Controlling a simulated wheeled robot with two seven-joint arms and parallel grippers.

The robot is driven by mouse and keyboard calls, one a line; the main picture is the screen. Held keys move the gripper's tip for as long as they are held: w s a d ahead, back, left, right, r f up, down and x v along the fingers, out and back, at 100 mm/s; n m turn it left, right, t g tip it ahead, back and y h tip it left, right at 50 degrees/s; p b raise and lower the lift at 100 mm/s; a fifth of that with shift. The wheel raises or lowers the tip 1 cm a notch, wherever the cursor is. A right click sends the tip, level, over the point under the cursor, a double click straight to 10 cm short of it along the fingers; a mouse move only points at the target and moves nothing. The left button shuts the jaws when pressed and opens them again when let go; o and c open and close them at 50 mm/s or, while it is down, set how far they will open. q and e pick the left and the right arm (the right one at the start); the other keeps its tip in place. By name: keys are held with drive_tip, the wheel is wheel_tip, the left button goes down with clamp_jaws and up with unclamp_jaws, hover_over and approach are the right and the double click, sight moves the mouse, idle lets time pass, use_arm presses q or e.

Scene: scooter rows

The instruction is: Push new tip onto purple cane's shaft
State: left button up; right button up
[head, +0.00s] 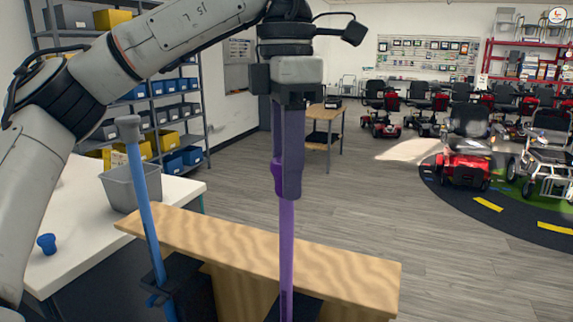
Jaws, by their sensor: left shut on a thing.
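The purple cane's shaft (287,245) stands upright in the middle of the head view, its lower end at a dark holder (292,307). My left gripper (288,185) points straight down over the shaft's top. Its long fingers are shut on a purple tip (277,178), which shows as a bulge at their left side. The fingers hide most of the tip and the shaft's upper end, so I cannot tell how far the tip sits on the shaft. My right gripper is not in view.
A blue cane (152,225) with a grey tip stands tilted at left in a dark clamp (172,275). A wooden board (345,270) runs behind the canes. A white table (80,262) holds a grey bin (118,188) and a blue cup-shaped piece (46,243). Scooters stand far right.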

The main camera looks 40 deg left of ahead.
use_arm(q)
drive_tip(key=shift+f, duration=0.45)
idle(0.5)
drive_tip(key=o, duration=1.9)
drive_tip(key=shift+r+p, duration=0.65)
drive_tip(key=shift+r, duration=3.9)
drive_tip(key=shift+f, duration=0.1)
